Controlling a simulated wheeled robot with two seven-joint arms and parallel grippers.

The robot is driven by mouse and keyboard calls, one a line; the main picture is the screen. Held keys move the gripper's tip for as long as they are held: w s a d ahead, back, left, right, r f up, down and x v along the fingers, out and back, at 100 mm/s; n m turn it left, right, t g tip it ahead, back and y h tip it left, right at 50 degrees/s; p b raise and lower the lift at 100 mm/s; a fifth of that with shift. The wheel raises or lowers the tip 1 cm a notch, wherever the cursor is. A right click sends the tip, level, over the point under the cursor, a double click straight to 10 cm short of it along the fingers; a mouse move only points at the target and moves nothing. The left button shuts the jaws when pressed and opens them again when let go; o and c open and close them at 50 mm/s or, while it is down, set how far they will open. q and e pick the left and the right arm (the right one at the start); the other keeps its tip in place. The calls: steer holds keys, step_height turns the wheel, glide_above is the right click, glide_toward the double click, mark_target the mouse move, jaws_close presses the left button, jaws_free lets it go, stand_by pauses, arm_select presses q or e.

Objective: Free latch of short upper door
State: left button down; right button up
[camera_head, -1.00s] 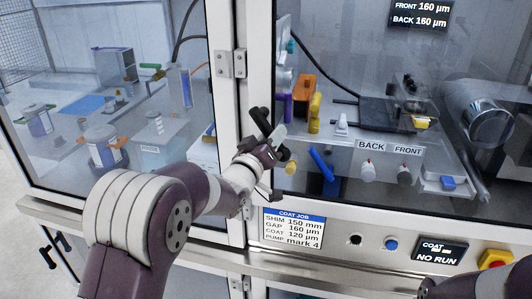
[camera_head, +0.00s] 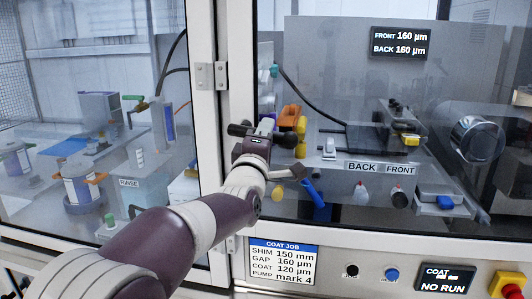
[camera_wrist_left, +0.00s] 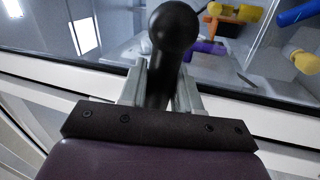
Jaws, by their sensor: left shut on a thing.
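My left gripper (camera_head: 265,125) is at the white post (camera_head: 236,55) between the glazed doors, in the head view. It is shut on a black latch handle (camera_wrist_left: 172,30), whose round knob end rises between the two grey fingers in the left wrist view. In the head view, dark ends of the handle (camera_head: 285,140) show beside the gripper, roughly level; the gripper hides its middle. The glazed door panel on the right (camera_head: 330,65) looks closed against the frame. My right gripper is not in view.
Behind the right glass stand a blue tool (camera_head: 314,193), bottles and a black plate. Below are a COAT JOB card (camera_head: 282,262), a blue button (camera_head: 392,275), a NO RUN display (camera_head: 443,278) and a red stop button (camera_head: 512,291). A hinge (camera_head: 204,76) sits on the left post.

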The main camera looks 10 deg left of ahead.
arm_select(q)
steer(key=shift+r+n+y+b, duration=0.35)
steer(key=shift+n+b, duration=0.25)
steer(key=shift+n, duration=0.4)
steer(key=c, duration=0.9)
jaws_free()
steer(key=shift+a, duration=0.1)
steer(key=b+v, duration=0.5)
steer(key=v, duration=0.7)
steer(key=shift+s+f, duration=0.1)
steer(key=shift+s, duration=0.3)
